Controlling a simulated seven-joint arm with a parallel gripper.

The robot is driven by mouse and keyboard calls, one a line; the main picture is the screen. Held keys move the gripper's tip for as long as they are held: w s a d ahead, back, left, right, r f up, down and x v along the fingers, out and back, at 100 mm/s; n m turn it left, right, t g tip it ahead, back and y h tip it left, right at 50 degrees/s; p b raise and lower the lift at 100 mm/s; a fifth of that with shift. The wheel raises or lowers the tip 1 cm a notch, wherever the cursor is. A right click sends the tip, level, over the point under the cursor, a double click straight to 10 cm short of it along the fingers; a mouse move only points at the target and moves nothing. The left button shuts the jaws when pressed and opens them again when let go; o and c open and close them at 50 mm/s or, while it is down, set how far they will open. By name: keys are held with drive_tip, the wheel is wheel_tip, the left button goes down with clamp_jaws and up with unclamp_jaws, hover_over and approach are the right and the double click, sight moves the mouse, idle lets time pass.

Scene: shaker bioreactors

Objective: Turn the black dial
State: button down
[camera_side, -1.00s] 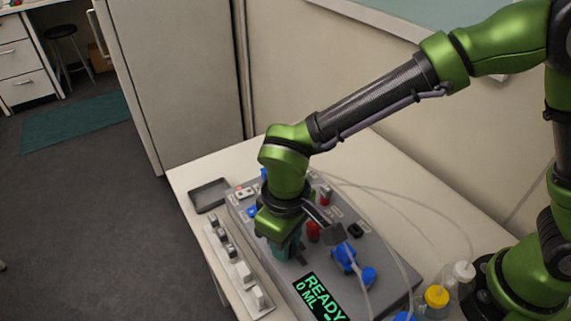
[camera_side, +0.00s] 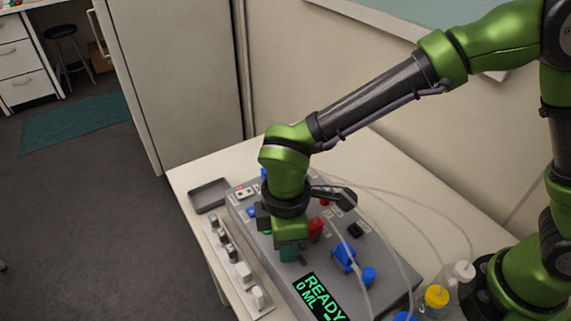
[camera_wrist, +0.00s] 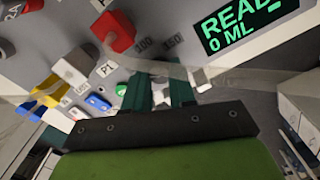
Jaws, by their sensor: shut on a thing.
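My gripper (camera_side: 289,254) points down onto the grey control panel of the bioreactor unit (camera_side: 385,290), just behind its display. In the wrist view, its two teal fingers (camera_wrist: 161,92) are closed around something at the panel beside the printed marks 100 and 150. This is the black dial by its place, but the fingers hide most of it, and I cannot read its setting. The display (camera_side: 320,298) reads READY and 0 ML, and it also shows in the wrist view (camera_wrist: 245,28).
A red knob (camera_side: 315,228) stands close beside the fingers. A black block (camera_side: 355,230) and blue parts (camera_side: 345,258) sit on the panel, with thin tubes over it. A grey tray (camera_side: 208,195) and a row of switches (camera_side: 232,255) lie left. Capped bottles (camera_side: 436,297) stand right.

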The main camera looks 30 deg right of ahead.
idle(0.4)
drive_tip(key=c, duration=0.9)
unclamp_jaws()
drive_tip(key=shift+r, duration=0.1)
wheel_tip(320, 180, up, 17)
drive_tip(key=shift+f, duration=0.1)
